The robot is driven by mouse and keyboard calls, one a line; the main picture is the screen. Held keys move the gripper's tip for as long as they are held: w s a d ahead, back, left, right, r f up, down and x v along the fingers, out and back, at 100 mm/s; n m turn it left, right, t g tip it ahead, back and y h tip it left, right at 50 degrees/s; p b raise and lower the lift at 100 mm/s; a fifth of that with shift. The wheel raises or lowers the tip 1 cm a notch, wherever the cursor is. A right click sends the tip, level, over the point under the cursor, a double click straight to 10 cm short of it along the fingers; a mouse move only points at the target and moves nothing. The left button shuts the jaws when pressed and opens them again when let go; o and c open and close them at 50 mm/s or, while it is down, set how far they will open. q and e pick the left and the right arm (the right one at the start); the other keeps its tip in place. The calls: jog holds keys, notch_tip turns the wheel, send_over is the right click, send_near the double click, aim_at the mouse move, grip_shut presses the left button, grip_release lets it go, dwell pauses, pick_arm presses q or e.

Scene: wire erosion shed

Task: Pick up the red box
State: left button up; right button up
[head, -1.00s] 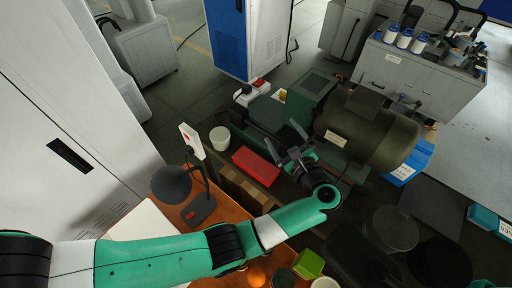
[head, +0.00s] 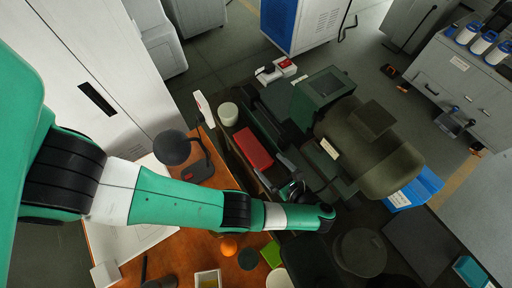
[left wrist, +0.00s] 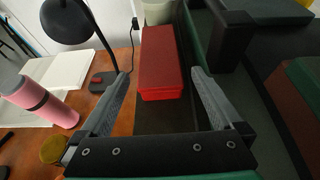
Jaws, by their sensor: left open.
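The red box (head: 254,149) lies lengthwise on a dark narrow surface beside the green machine in the head view. It also shows in the left wrist view (left wrist: 162,62), straight ahead between the fingers. My left gripper (head: 274,173) is open and empty, just on the near side of the box's lower right end. In the left wrist view the two grey fingers (left wrist: 161,77) stand wide apart, one to each side of the box's near end. I cannot tell whether either finger touches it. My right gripper is not in view.
A black desk lamp (head: 174,150) stands on the orange-brown table (head: 190,249) left of the box. A white cup (head: 228,114) is just beyond the box. The dark green machine (head: 323,97) rises to its right. A pink bottle (left wrist: 42,101) shows in the left wrist view.

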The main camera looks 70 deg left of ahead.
aim_at(256, 151)
pick_arm(q)
jog(key=b+x, duration=0.2)
jog(key=x, duration=0.2)
jog(key=shift+a+f, duration=0.1)
jog(key=shift+f, duration=0.15)
jog(key=shift+s+a+r+b, duration=0.1)
jog(key=shift+a+r+b, duration=0.05)
jog(key=shift+a+b, duration=0.15)
jog(key=shift+a+f+b, duration=0.25)
jog(key=shift+f+b, duration=0.05)
jog(key=shift+b, duration=0.15)
jog(key=b+x, duration=0.2)
jog(key=shift+s+f+b, duration=0.25)
jog(key=shift+f+b, duration=0.05)
jog(key=shift+s+a, duration=0.15)
jog(key=shift+a, duration=0.45)
jog(key=shift+s+a, duration=0.2)
jog(key=shift+a, duration=0.35)
jog(key=c, duration=1.4)
jog(key=shift+c, duration=0.4)
jog(key=shift+r, duration=0.1)
notch_tip(256, 151, up, 10)
jog(key=p, duration=0.7)
